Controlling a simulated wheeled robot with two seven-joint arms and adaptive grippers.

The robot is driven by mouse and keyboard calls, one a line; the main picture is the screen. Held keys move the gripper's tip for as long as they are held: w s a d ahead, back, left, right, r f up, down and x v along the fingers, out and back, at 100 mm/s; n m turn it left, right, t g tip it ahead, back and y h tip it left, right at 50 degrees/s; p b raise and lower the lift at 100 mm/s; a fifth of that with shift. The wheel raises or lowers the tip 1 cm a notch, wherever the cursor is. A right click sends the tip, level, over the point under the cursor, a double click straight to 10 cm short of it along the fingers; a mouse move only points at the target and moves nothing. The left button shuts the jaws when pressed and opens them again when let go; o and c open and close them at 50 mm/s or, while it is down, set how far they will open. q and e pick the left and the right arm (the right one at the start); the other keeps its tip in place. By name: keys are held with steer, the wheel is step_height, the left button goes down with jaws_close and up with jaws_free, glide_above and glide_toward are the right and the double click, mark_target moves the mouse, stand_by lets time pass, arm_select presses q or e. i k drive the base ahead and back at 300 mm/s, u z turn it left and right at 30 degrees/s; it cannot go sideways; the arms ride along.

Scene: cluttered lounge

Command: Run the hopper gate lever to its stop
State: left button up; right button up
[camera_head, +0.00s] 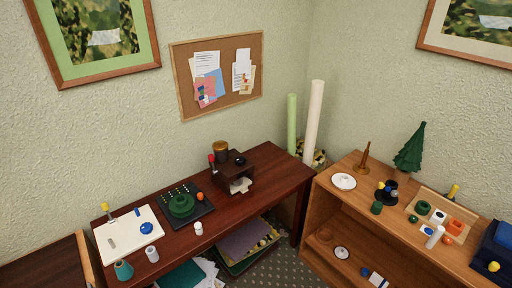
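A dark brown box-like stand (248,170) stands towards the far right end of the dark wooden desk. It looks like the hopper, with a round black opening or piece (240,161) on its top. An upright lever with a red knob (211,158) stands at its left side. The lever's stop is too small to make out. A pale object (241,186) sits at the foot of the stand's front. Neither of my grippers is in view.
An amber jar (221,151) stands behind the stand. A black board (203,213) with a green round piece, a white board (111,241), a white cylinder (198,229) and a teal cone (123,270) share the desk. A cluttered wooden shelf (318,205) stands right.

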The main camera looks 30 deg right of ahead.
mark_target(210, 157)
steer(key=z, duration=0.45)
steer(key=i, duration=1.25)
steer(key=u, duration=0.45)
